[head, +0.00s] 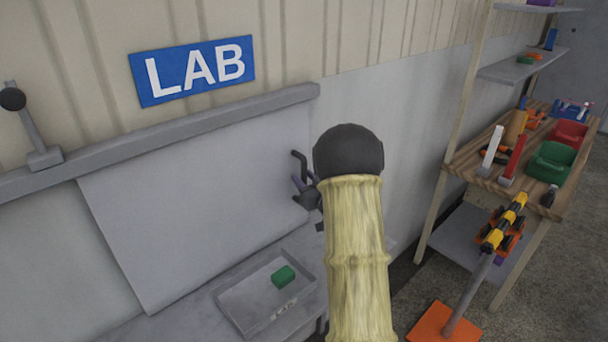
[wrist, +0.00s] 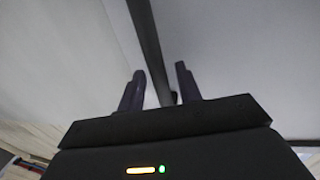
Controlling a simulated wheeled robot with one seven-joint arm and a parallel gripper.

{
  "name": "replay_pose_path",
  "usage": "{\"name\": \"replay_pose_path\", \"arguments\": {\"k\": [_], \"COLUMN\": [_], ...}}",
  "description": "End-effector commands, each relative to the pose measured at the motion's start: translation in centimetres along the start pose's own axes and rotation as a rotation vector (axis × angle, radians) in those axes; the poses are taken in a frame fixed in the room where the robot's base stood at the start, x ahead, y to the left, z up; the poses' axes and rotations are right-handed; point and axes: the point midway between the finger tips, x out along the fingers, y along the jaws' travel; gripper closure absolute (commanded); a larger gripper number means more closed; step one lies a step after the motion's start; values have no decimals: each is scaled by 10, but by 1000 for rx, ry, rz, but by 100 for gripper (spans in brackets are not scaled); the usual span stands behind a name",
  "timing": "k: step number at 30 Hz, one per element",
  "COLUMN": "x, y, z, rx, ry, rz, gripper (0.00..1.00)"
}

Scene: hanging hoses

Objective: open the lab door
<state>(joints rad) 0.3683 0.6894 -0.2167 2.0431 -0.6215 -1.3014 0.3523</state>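The lab door is a flat grey panel (head: 190,200) under a grey rail, below a blue LAB sign (head: 192,70). A dark bar handle (head: 299,160) stands near its right edge. It also shows in the wrist view as a dark bar (wrist: 148,40). My gripper (head: 301,184) is at the handle's lower part, partly hidden behind my arm in the head view. In the wrist view my gripper (wrist: 159,88) has its two fingers apart, with the bar running between them. A gap shows between the bar and the right finger; contact on the left is unclear. The door looks closed.
A lever with a black knob (head: 13,99) stands on the rail at the left. A tray (head: 240,308) holding a green block (head: 283,277) lies below the door. A wooden shelf unit (head: 480,160) with tools and bins stands at the right, by an orange-based stand (head: 440,324).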

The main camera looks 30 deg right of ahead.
Motion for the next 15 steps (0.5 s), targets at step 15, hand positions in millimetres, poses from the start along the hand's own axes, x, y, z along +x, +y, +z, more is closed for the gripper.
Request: {"name": "replay_pose_path", "arguments": {"k": [15], "x": [8], "y": [0], "z": [0], "rx": [0], "ry": [1], "rz": [0], "gripper": [91]}}
